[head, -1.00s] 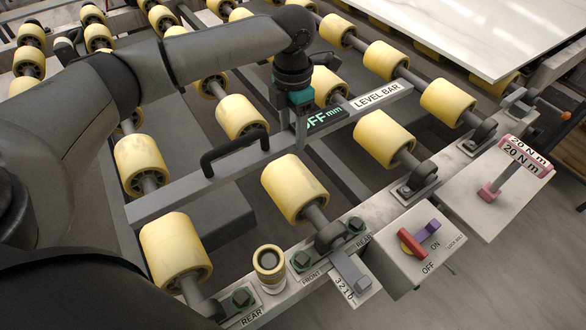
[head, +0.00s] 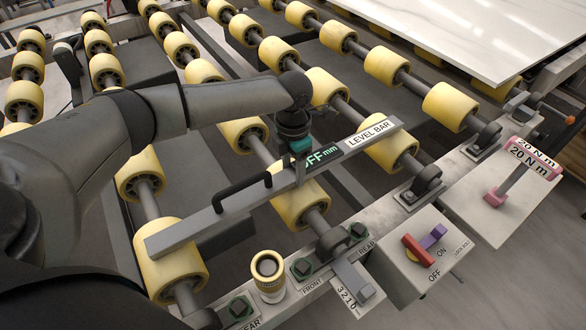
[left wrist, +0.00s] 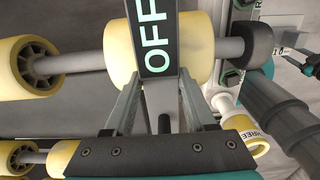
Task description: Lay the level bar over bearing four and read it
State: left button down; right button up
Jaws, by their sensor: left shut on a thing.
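The level bar (head: 245,197) is a long grey bar with a black handle, a "LEVEL BAR" label and a display reading "OFF mm". My left gripper (head: 299,168) is shut on it near the display. In the left wrist view the fingers (left wrist: 160,105) flank the bar below its "OFF" display (left wrist: 154,40). The bar passes over several yellow rollers near the front rail; I cannot tell whether it touches them. Grey bearings, one of them (head: 333,243) beside FRONT and REAR bolts, sit along the rail (head: 385,215). No number four is legible.
A yellow-ringed cup (head: 268,277) stands on the rail beside a 3-2-1-0 scale plate (head: 355,286). A box with a red and purple ON/OFF switch (head: 424,243) and a 20 N m tool (head: 513,177) are at right. A white slab (head: 455,30) lies at the back.

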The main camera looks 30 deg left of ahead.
aim_at(293, 173)
pick_arm(q)
jog(key=c, duration=0.6)
grip_release()
jog(key=shift+f, duration=0.1)
jog(key=o, duration=0.4)
pick_arm(e)
jog(key=shift+s+a+f, duration=0.1)
jog(key=shift+s+a, duration=0.1)
jog(key=shift+s, duration=0.15)
pick_arm(q)
jog(key=shift+r, duration=0.4)
notch_tip(293, 173, up, 12)
jog(key=p, duration=0.3)
jog(key=shift+f, duration=0.2)
pick_arm(e)
jog(key=shift+g, duration=0.3)
jog(key=s+a+r, duration=0.2)
jog(key=r, duration=0.1)
jog(key=shift+s, duration=0.1)
jog(key=shift+w+d, duration=0.2)
jog(key=shift+d, duration=0.15)
